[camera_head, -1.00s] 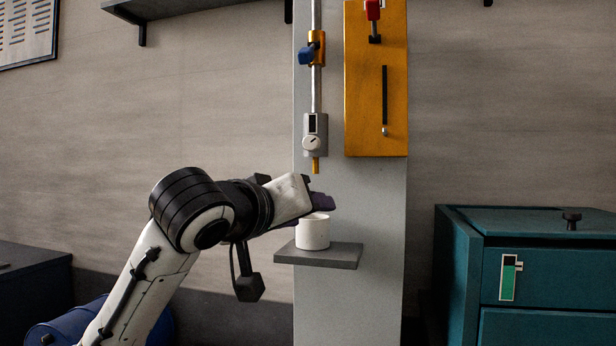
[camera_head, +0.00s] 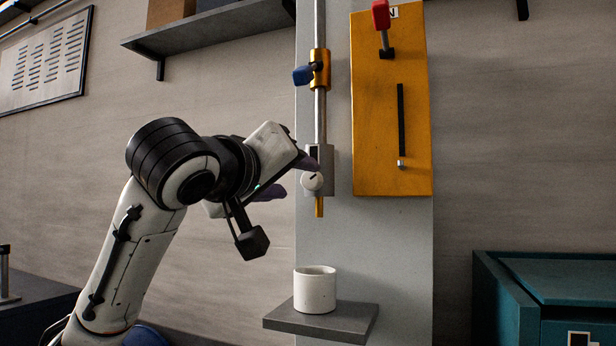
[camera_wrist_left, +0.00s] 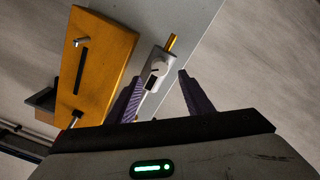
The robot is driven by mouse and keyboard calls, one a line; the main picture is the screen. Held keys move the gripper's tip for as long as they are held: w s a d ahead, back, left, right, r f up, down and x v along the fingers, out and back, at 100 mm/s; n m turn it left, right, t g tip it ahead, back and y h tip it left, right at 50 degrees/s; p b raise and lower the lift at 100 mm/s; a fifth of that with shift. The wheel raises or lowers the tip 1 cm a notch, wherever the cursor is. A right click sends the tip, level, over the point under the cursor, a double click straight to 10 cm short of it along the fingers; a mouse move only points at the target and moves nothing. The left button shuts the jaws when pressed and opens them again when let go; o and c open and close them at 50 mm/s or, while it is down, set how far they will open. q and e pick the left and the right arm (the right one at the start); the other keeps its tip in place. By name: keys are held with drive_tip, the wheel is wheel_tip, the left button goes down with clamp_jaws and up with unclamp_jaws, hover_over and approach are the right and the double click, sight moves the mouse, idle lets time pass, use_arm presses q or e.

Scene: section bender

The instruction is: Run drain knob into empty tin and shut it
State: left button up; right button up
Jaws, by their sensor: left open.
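The drain knob (camera_head: 312,181) is a round white dial with a dark pointer mark on a small grey block, above a brass spout (camera_head: 319,207). The tin (camera_head: 314,291) is a white, open-topped cup standing upright below the spout; its bottom inside is hidden. My left gripper (camera_head: 292,178) is open and empty beside the knob, its upper finger overlapping the block in the head view. In the left wrist view the knob (camera_wrist_left: 159,69) shows between the spread purple fingers (camera_wrist_left: 157,84); I cannot tell whether they touch it. My right gripper is not in view.
The tin stands on a small grey ledge (camera_head: 350,322) fixed to a grey column. A blue-handled brass valve (camera_head: 318,70) sits on the pipe above. A yellow panel (camera_head: 375,150) with a red lever is close right. A teal cabinet (camera_head: 570,285) stands lower right.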

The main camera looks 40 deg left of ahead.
sight(310, 181)
use_arm(q)
drive_tip(key=p+x, duration=0.1)
drive_tip(key=x, duration=0.4)
drive_tip(key=shift+w, duration=0.55)
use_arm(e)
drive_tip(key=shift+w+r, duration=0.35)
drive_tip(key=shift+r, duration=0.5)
